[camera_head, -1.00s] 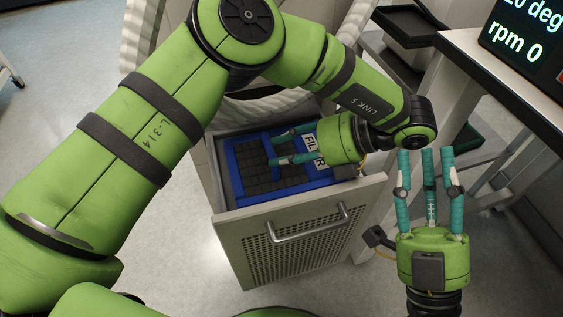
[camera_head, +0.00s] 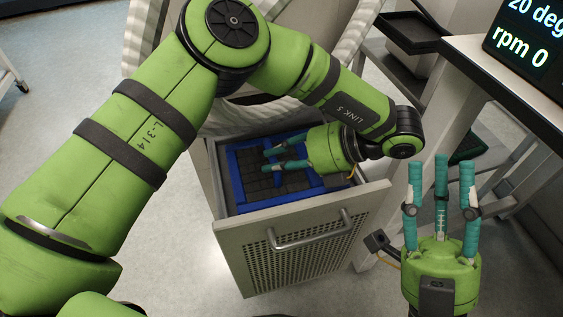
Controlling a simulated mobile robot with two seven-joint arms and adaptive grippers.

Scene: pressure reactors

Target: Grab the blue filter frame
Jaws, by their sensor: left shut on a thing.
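The blue filter frame (camera_head: 234,182) lies in the open drawer, with dark grey blocks of filter material inside its blue rim. My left gripper (camera_head: 264,162) reaches in from the right over the frame, with its teal fingers pointing left. It is shut on the frame, though the hand hides the exact contact and the right part of the frame. My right gripper (camera_head: 441,168) is at the right, outside the drawer, with its teal fingers pointing up, spread apart and empty.
The drawer front (camera_head: 305,245) is perforated grey metal with a bar handle (camera_head: 312,232). A white table (camera_head: 500,65) with a screen (camera_head: 530,35) stands at the right.

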